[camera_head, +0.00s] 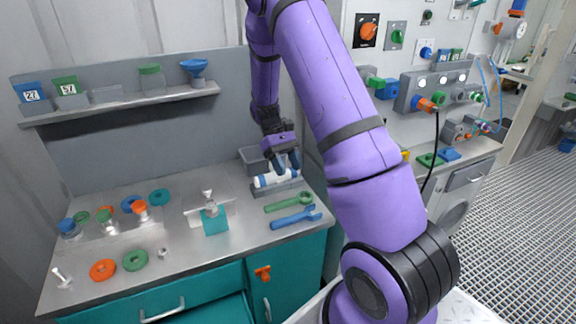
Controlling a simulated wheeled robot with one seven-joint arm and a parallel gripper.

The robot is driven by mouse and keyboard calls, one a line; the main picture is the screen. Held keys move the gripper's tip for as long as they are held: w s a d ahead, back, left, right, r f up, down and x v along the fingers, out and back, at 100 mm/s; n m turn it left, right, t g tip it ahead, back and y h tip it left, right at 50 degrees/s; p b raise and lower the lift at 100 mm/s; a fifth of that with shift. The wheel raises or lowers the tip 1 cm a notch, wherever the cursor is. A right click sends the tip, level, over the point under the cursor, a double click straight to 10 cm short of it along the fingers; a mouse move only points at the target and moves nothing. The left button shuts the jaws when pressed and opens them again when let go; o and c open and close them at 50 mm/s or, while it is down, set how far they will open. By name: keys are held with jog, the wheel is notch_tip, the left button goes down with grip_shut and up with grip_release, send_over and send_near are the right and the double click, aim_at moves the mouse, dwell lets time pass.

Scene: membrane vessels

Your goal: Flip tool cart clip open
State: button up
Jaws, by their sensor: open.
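The tool cart is a bench with a grey metal top (175,243) and teal drawers and door below. My gripper (288,165) is open above the back right of the top, fingers pointing down. Just below it a white cylinder (268,180) lies in a low grey holder (285,188); I cannot tell whether the fingers touch it. An orange latch-like part (263,273) sits on the teal door (283,285) at the front. A teal clamp-like piece (214,221) stands on a light plate mid-top. I cannot tell which part is the clip.
Green (289,201) and blue (296,218) wrenches lie right of the middle. Several coloured rings and fittings, including an orange ring (103,270), lie at left. A shelf (125,103) with small bins runs along the back. A valve panel (437,85) stands at right. A lower teal drawer looks pulled out.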

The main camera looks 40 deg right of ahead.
jog(key=c, duration=0.6)
jog(key=shift+w+t, duration=0.15)
jog(key=shift+t, duration=0.35)
jog(key=c, duration=0.3)
jog(key=t, duration=0.2)
jog(key=w+t+h, duration=0.1)
jog(key=shift+a+r+m, duration=0.25)
jog(key=shift+r+m, duration=0.05)
jog(key=shift+r, duration=0.05)
grip_shut()
jog(key=w+r+m+t+h, duration=0.35)
jog(key=r+t, duration=0.45)
jog(key=t, duration=0.3)
jog(key=shift+n+y, duration=0.25)
jog(key=x, duration=0.4)
jog(key=d+x, duration=0.1)
jog(key=x, duration=0.9)
jog(key=shift+w+d+r, duration=0.2)
jog(key=shift+w, duration=0.1)
